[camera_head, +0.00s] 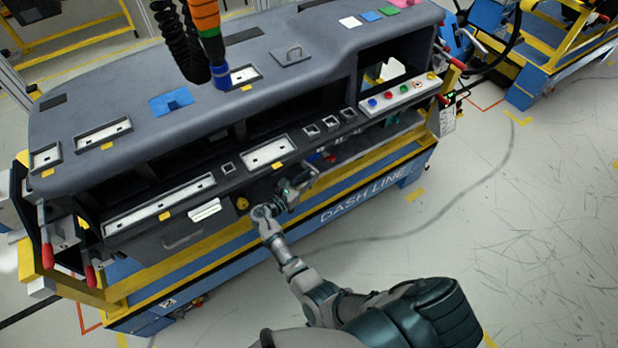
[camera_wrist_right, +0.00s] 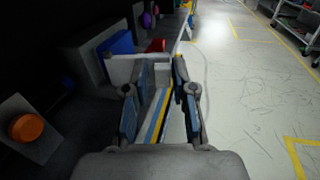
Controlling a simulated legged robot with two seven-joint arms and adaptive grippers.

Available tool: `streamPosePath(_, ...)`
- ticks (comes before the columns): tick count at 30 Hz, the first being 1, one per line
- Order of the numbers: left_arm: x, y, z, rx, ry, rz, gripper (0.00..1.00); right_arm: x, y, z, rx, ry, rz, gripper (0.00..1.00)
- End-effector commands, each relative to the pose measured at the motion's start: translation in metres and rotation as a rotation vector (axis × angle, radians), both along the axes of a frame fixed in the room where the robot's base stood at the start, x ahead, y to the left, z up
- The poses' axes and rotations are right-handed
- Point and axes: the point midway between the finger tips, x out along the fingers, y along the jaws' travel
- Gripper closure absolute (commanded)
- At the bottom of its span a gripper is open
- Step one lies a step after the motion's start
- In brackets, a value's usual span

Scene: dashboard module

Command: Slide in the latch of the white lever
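The white lever (camera_wrist_right: 121,66) shows in the right wrist view as a pale bar just beyond my fingertips, beside a blue block (camera_wrist_right: 115,43). My right gripper (camera_wrist_right: 162,76) has its two fingers apart, with floor and yellow and blue stripes visible between them. The lever's end lies near the fingertips, and I cannot tell whether they touch it. In the head view my right gripper (camera_head: 294,187) is at the front lower edge of the dashboard module (camera_head: 270,90), and it hides much of the lever there. The latch cannot be made out. My left gripper is not in view.
An orange round knob (camera_wrist_right: 26,128) is left of my gripper in the wrist view, with red and purple parts farther along. The blue and yellow DASH LINE stand (camera_head: 360,200) runs below the module. A tool with a coiled hose (camera_head: 205,35) hangs above.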

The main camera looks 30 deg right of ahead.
Motion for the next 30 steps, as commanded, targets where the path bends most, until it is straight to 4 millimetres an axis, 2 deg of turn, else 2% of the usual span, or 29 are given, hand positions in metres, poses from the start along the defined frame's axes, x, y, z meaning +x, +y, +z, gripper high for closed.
streamPosePath(17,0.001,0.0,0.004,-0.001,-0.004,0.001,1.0,-0.002,-0.002,-0.002,0.002,0.004,0.009,0.56)
streamPosePath(23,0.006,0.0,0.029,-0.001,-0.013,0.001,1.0,-0.005,-0.012,0.004,0.0,0.005,0.138,0.56)
streamPosePath(30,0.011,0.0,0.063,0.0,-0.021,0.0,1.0,-0.003,-0.032,0.004,-0.005,0.007,0.42,0.56)
